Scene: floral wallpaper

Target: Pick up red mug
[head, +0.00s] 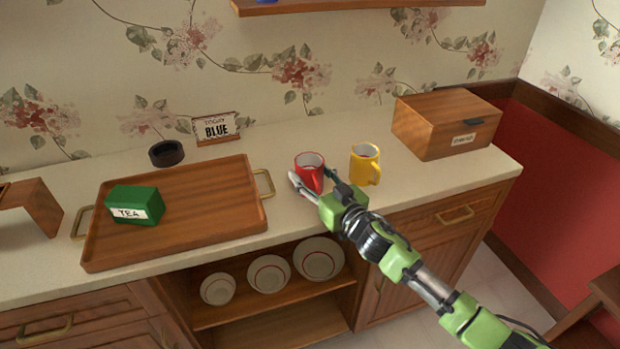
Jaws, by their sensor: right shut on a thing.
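The red mug (310,161) stands upright on the pale counter, between the wooden tray and a yellow mug. My right gripper (312,180) reaches in from the lower right and is shut on the red mug, with a finger on each side of it. The fingers and the palm hide part of the mug's near side. The mug appears to be at counter level; whether it touches the counter I cannot tell. My left gripper is not in view.
A yellow mug (365,165) stands close to the right of the red mug. A wooden tray (215,205) holding a green tea box (133,204) lies left. A wooden box (447,123) sits at the right end. A sign (215,128) and a dark bowl (166,153) stand near the wall.

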